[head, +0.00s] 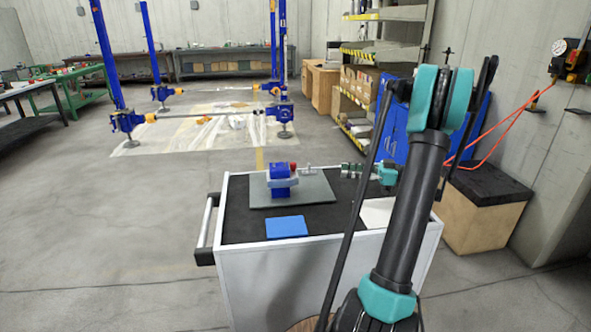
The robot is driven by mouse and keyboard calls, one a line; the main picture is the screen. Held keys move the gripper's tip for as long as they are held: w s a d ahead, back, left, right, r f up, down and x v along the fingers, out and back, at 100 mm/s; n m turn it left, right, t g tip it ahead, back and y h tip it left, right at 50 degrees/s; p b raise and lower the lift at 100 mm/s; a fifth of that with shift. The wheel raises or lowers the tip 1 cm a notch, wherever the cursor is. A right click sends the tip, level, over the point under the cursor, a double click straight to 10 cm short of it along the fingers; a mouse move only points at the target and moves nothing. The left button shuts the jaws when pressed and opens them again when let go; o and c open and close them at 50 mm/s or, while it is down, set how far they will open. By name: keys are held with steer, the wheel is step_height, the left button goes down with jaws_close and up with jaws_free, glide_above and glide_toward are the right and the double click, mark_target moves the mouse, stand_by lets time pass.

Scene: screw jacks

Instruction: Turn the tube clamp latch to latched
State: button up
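The tube clamp (281,181) is a blue block with a red round part (293,168) on its right side. It stands on a grey plate (318,189) on the cart top. A small grey piece (308,169) shows just right of the red part; I cannot tell whether it is the latch or a fingertip. My gripper (345,170) reaches in from the right, pointing left at the clamp. It is too small in view to tell whether its fingers are open, or whether it touches anything. The latch's position cannot be made out.
The cart has a black top (240,212) and a side handle (206,230). A blue pad (286,226) lies in front of the plate, and a white sheet (376,213) lies to the right. A wooden box (478,222) stands right of the cart. The floor to the left is clear.

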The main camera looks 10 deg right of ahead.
mark_target(293, 168)
steer(key=x, duration=1.7)
steer(key=shift+w+f, duration=0.1)
steer(key=shift+w, duration=0.05)
jaws_close()
